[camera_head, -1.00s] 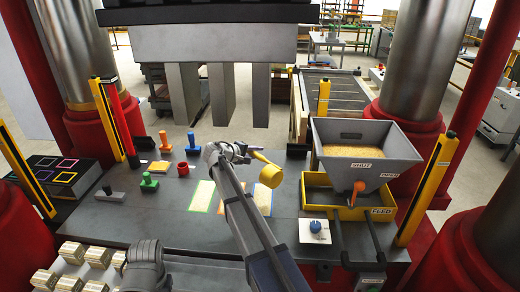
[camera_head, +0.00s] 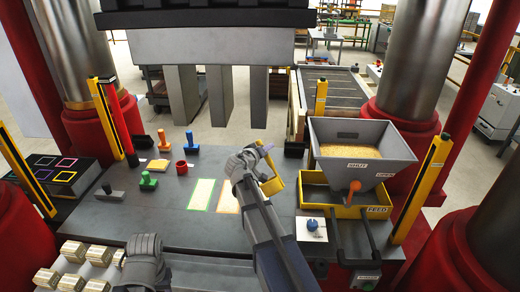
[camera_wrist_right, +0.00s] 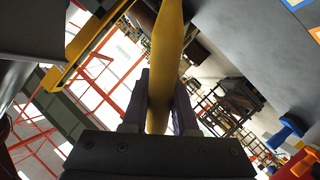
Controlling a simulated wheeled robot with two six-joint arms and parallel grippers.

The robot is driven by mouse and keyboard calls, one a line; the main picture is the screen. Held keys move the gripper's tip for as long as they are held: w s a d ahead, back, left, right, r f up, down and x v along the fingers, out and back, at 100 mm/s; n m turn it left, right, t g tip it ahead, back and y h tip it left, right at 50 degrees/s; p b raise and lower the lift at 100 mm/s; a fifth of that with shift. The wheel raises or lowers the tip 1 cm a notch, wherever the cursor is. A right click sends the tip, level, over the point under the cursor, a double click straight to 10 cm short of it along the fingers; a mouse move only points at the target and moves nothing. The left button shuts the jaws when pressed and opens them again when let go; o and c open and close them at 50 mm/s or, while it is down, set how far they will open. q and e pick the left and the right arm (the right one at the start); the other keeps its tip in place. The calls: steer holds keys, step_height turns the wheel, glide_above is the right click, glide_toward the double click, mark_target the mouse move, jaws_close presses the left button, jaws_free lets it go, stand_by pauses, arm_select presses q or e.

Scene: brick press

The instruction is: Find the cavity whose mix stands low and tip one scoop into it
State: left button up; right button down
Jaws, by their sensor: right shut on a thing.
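My right gripper (camera_head: 264,152) is shut on a yellow scoop (camera_head: 274,182), held above the bench's right-middle part. In the right wrist view the scoop's yellow handle (camera_wrist_right: 165,60) runs between the two dark fingers. I cannot see into the scoop. A green-outlined cavity (camera_head: 201,192) with pale mix lies left of my right arm. An orange-outlined cavity (camera_head: 228,196) beside it is partly covered by the arm. The third, blue-outlined cavity is hidden behind arm and scoop. I cannot tell the mix levels apart.
A grey hopper (camera_head: 388,172) of yellow mix, with an orange lever (camera_head: 354,187), stands over a yellow feed tray (camera_head: 345,211) at right. Press columns hang behind the cavities. Coloured stampers (camera_head: 148,181) stand at left. Pale bricks (camera_head: 72,251) lie at front left.

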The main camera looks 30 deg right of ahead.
steer(key=s+d+m+t+h+b, duration=0.1)
steer(key=s+d+m+t+b, duration=0.2)
steer(key=s+m+b, duration=0.45)
steer(key=r+p, duration=0.2)
steer(key=p, duration=0.1)
steer(key=s+r+p, duration=0.1)
steer(key=p, duration=0.1)
steer(key=shift+a+r+n+h, duration=0.15)
steer(key=shift+r+n+h, duration=0.15)
steer(key=shift+n, duration=0.05)
stand_by(0.8)
